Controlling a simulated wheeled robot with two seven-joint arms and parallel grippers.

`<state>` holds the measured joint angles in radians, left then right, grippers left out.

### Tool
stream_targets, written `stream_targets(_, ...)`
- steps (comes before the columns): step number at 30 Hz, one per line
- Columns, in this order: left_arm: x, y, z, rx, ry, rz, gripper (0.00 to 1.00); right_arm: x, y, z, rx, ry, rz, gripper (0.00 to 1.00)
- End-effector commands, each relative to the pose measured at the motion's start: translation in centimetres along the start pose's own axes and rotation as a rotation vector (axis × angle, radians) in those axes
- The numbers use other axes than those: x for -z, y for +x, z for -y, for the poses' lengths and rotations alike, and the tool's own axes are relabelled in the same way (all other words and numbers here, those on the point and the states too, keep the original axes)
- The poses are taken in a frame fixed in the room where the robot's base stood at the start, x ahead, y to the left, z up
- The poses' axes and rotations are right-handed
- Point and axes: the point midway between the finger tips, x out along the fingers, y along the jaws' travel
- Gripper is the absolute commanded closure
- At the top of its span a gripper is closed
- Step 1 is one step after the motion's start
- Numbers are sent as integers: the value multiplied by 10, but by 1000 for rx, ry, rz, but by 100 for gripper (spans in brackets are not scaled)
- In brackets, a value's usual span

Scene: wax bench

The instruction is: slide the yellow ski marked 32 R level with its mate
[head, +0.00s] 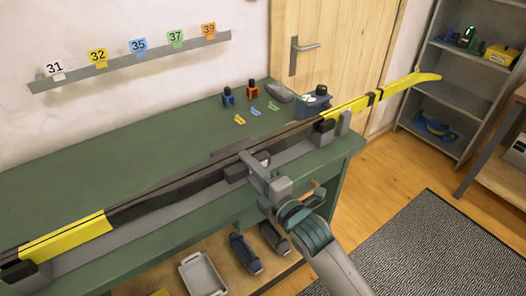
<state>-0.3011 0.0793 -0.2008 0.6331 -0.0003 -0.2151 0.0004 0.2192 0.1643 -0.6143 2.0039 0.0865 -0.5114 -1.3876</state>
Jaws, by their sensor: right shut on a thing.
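A long yellow and black ski (398,87) lies lengthwise along the green bench, its curved tip reaching past the right end. At the left, the yellow part (68,238) has a dark lengthwise line, as if two skis lie side by side. I cannot clearly separate the mate or read the 32 R mark. My right gripper (256,163) is at the near side of the skis, near mid-length, shut on a ski; its fingers hide part of the edge. My left gripper is not in view.
A wall rail (130,64) carries numbered tags. A grey shelf (455,90) stands at the right, beyond open floor.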

Motion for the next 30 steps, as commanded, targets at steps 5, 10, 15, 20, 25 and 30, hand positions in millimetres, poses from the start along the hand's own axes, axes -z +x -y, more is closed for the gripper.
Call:
stream_targets(5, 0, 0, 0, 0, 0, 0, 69, 0, 0, 0, 0, 1, -1, 100)
stream_targets(10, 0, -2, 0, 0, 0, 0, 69, 0, 0, 0, 1, 2, -1, 100)
stream_targets(15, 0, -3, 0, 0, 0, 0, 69, 0, 0, 0, 1, 2, -1, 100)
stream_targets(20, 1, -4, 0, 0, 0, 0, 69, 0, -1, 0, 0, 1, -1, 100)
stream_targets(25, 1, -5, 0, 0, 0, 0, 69, 0, -1, 0, 0, 0, 0, 100)
stream_targets(30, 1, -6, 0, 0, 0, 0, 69, 0, -1, 0, 0, 0, 0, 100)
